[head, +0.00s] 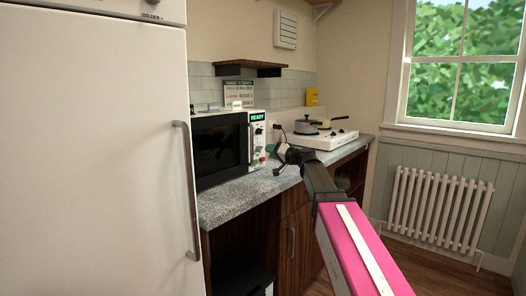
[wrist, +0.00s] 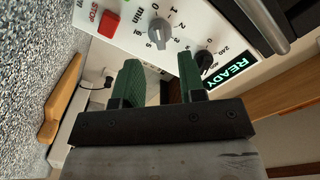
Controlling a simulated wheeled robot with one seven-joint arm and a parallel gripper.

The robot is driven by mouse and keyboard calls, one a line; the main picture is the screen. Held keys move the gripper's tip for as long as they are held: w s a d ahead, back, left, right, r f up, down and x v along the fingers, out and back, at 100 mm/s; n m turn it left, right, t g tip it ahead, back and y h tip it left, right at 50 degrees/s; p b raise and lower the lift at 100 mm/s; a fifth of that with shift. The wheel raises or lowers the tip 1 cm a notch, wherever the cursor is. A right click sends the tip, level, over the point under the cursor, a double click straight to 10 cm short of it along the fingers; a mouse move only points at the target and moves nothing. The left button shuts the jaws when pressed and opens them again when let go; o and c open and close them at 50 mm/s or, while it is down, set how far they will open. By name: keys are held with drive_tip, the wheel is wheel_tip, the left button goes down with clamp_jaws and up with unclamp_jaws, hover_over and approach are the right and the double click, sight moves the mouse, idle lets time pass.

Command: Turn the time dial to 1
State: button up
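The microwave (head: 220,115) stands on the counter, with a light control panel on its right side. In the wrist view the grey time dial (wrist: 159,31) sits on the panel, ringed by numbers and the word "min". I cannot tell which number it points to. My gripper (wrist: 159,66) is open, its two green fingers apart with nothing between them. The grey dial is ahead of the gap between the fingertips, apart from them. A black dial (wrist: 204,58) is close to the right fingertip.
The panel has a red STOP button (wrist: 107,22) and a lit READY display (wrist: 225,70). A white hob (head: 325,139) with a pan (head: 307,126) stands right of the microwave. The grey counter (head: 240,198) is clear in front. A tall white fridge (head: 90,150) stands at left.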

sight(260, 149)
drive_tip(key=shift+x, duration=2.6)
drive_tip(key=c, duration=0.5)
drive_tip(key=shift+c, duration=0.2)
drive_tip(key=shift+m, duration=0.3)
drive_tip(key=shift+f+m, duration=0.1)
drive_tip(key=shift+m, duration=4)
